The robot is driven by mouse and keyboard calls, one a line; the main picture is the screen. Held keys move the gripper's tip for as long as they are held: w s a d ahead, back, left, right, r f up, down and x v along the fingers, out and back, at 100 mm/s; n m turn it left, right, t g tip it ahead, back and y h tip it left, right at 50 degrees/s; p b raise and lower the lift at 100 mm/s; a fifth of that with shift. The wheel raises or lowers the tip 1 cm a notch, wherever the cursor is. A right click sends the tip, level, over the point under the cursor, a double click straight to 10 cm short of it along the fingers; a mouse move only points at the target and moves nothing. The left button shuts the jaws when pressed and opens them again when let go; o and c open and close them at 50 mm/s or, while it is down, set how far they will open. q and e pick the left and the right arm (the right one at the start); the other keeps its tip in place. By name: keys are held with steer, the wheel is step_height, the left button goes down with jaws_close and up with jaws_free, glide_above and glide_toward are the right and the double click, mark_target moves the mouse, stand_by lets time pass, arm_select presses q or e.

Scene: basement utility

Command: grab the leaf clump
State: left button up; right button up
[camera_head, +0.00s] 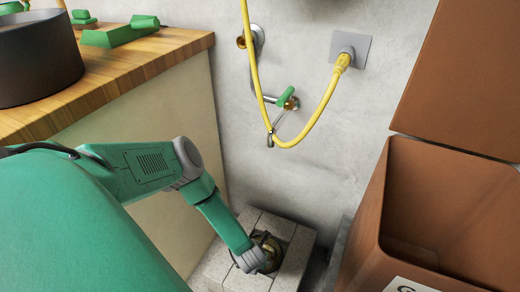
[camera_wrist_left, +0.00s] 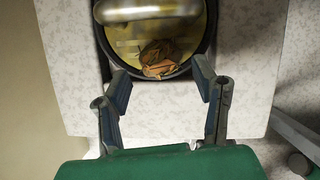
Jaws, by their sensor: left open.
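The leaf clump (camera_wrist_left: 160,58) is brown and crumpled. It lies inside a round, dark-rimmed opening with a yellowish inside, in a pale speckled block (camera_wrist_left: 70,90). A rounded metal piece (camera_wrist_left: 150,10) crosses the opening just above the clump in the wrist view. My left gripper (camera_wrist_left: 160,72) is open, with one finger on each side of the picture and the clump between and beyond the tips. I see no contact with the clump. In the head view my left gripper (camera_head: 258,257) reaches down over the pale block (camera_head: 295,250), and the clump cannot be made out there.
A brown bin (camera_head: 370,215) with a raised lid (camera_head: 460,75) stands at the right. A wooden counter (camera_head: 140,65) with a dark pot (camera_head: 38,58) is at the left.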

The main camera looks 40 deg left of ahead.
arm_select(q)
steer(key=b+x, duration=0.2)
steer(key=x, duration=0.1)
steer(key=b+x, duration=0.1)
steer(key=x, duration=0.1)
steer(key=shift+s+d+f, duration=0.1)
steer(key=shift+s+f, duration=0.2)
steer(key=shift+r, duration=0.1)
steer(key=shift+c, duration=0.5)
steer(key=c, duration=0.6)
